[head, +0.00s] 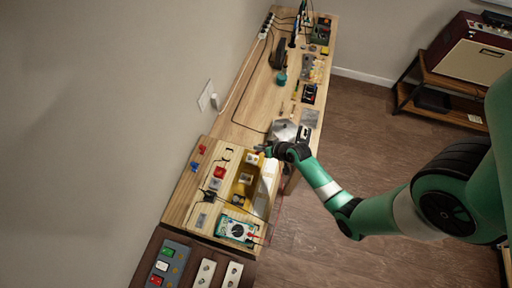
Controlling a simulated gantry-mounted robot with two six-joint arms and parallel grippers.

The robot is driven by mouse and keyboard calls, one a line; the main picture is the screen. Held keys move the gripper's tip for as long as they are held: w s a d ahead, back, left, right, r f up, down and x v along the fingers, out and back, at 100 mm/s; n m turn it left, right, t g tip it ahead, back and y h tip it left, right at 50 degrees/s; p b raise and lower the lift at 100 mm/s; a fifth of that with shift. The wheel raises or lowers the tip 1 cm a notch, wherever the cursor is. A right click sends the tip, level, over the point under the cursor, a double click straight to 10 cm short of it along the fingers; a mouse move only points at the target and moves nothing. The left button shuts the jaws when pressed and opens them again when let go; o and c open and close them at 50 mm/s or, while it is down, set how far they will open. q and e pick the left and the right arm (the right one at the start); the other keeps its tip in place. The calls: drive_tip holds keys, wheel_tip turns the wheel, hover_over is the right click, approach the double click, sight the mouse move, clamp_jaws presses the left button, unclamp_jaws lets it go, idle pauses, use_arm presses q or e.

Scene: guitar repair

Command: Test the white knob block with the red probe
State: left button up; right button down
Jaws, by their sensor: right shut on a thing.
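My right gripper (267,149) is at the far end of the yellow tray (236,190) on the bench. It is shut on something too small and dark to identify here. A white block (162,266) also sits on the grey panel (173,262) between a green block (168,252) and a red one (156,281). A small red piece (253,236), possibly the red probe, lies by the teal multimeter (236,230). My left gripper is out of view.
A red block (219,172) and red and blue pieces (194,167) lie left of the tray. Tools and a power strip (267,25) crowd the far bench. Open floor (330,250) lies right.

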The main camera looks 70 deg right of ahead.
wheel_tip(320, 180, down, 5)
drive_tip(key=b, duration=0.4)
drive_tip(key=shift+r, duration=0.2)
drive_tip(key=shift+r, duration=0.1)
idle(0.4)
drive_tip(key=shift+f+b, duration=0.35)
drive_tip(key=shift+f, duration=0.3)
idle(0.8)
drive_tip(key=shift+r, duration=0.1)
idle(2.2)
wheel_tip(320, 180, up, 6)
drive_tip(key=p, duration=0.6)
